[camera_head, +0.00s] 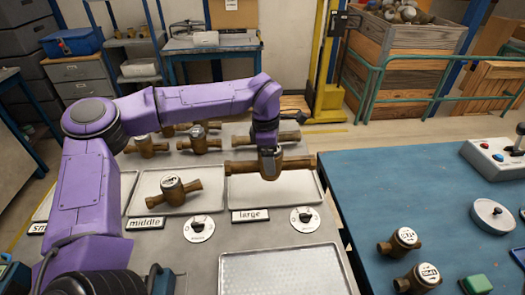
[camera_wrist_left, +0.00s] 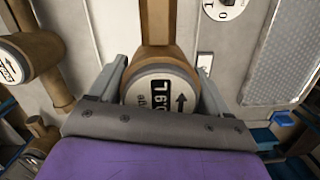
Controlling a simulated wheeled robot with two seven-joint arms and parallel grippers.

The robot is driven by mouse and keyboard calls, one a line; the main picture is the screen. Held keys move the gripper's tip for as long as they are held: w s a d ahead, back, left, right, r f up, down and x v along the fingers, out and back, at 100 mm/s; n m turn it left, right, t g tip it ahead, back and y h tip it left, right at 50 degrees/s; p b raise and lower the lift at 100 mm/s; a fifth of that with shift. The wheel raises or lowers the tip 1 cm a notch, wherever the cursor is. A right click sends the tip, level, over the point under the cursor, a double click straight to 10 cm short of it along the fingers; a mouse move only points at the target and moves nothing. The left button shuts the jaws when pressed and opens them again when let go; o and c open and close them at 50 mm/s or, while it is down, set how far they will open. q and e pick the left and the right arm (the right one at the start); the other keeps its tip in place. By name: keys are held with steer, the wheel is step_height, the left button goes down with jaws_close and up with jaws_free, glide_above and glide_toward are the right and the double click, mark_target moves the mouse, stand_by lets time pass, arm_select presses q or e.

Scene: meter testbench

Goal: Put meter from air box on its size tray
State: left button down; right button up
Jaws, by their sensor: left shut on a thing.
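My left gripper (camera_head: 268,160) is shut on a brass meter (camera_head: 238,167) and points down. Another brass meter (camera_head: 173,190) lies on the tray labelled "middle" (camera_head: 146,208). The "small" tray is mostly hidden by my left arm. My right gripper is not in view.
Several brass meters (camera_head: 200,140) stand behind the trays. Two round dials (camera_head: 199,228) lie in front of the labels. An empty textured tray (camera_head: 285,272) is at the front. A blue table (camera_head: 400,185) on the right holds two meters (camera_head: 404,240) and a control box (camera_head: 495,158).

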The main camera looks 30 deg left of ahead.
arm_select(q)
steer(key=shift+w+a+f+p, duration=0.1)
steer(key=shift+w+f+p, duration=0.2)
steer(key=shift+w+f, duration=0.75)
steer(key=shift+w+a+f, duration=0.1)
steer(key=shift+w+f, duration=0.05)
steer(key=shift+f, duration=0.15)
step_height(320, 180, down, 3)
steer(key=shift+w+r+p, duration=0.1)
steer(key=shift+r+p, duration=0.1)
steer(key=shift+p, duration=0.35)
steer(key=shift+w+f, duration=0.2)
steer(key=shift+f, duration=0.25)
steer(key=shift+s, duration=0.1)
steer(key=shift+r, duration=0.1)
steer(key=shift+s, duration=0.1)
